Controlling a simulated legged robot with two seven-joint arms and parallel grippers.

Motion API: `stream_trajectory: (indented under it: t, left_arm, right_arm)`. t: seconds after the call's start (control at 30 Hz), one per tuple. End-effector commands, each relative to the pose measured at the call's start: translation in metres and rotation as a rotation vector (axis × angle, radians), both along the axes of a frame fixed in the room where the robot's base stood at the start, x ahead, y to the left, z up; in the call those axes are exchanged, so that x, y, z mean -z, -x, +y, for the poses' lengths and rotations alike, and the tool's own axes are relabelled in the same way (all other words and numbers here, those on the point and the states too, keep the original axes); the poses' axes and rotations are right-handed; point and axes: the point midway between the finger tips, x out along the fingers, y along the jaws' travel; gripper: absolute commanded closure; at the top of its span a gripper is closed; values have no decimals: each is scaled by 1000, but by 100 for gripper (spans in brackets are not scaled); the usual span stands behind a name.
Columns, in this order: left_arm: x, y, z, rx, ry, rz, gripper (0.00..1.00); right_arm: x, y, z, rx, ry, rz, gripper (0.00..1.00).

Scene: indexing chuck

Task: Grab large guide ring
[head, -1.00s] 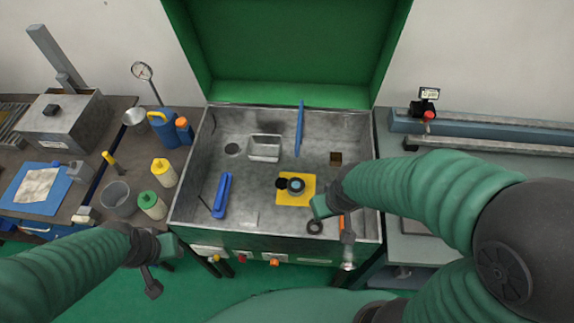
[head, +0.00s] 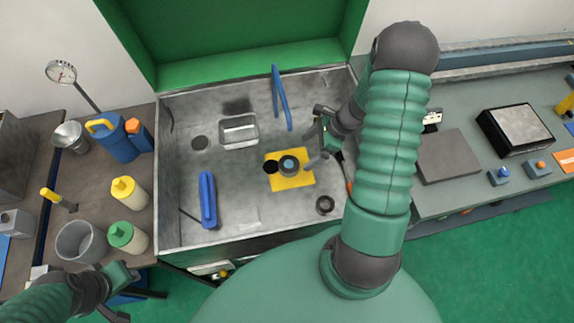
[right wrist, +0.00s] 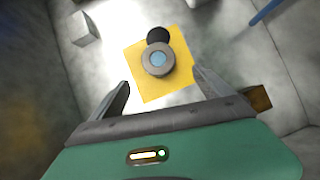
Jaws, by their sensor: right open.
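I cannot tell which is the large guide ring. My right gripper (head: 313,140) is open and empty, right of the yellow plate. In the right wrist view the grey round piece (right wrist: 158,60) shows ahead, between the open fingers but apart from them. My left gripper (head: 120,290) is low at the left, outside the basin; its jaws are unclear.
The basin (head: 235,225) also holds a metal tray (head: 239,145), a blue handled tool (head: 208,200) and an upright blue bar (head: 281,97). Its walls and raised green lid (head: 235,40) bound the space. Bottles and a grey cup (head: 80,243) crowd the left bench.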

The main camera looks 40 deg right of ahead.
Motion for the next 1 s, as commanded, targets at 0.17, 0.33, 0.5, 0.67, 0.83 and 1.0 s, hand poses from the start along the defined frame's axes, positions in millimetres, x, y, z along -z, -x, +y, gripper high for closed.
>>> stream_trajectory:
  t: [0.17,0.33,0.5,0.67,0.83,1.0]
  left_arm:
    - [8,-1,0,1,0,-2,64]
    - [7,-1,0,0,0,-2,64]
    - [6,-1,1,-2,0,-1,64]
    - [7,-1,0,0,0,-1,64]
    - [7,-1,0,0,0,-1,64]
    - [7,-1,0,0,0,-1,64]
  right_arm:
    - [35,-14,25,-6,8,2,10]
    - [45,-19,38,-7,16,2,10]
    - [75,-30,49,-13,8,1,10]
    - [87,-35,51,-14,8,0,10]
    - [87,-34,49,-9,12,2,18]
    - [87,-34,49,-5,13,3,40]
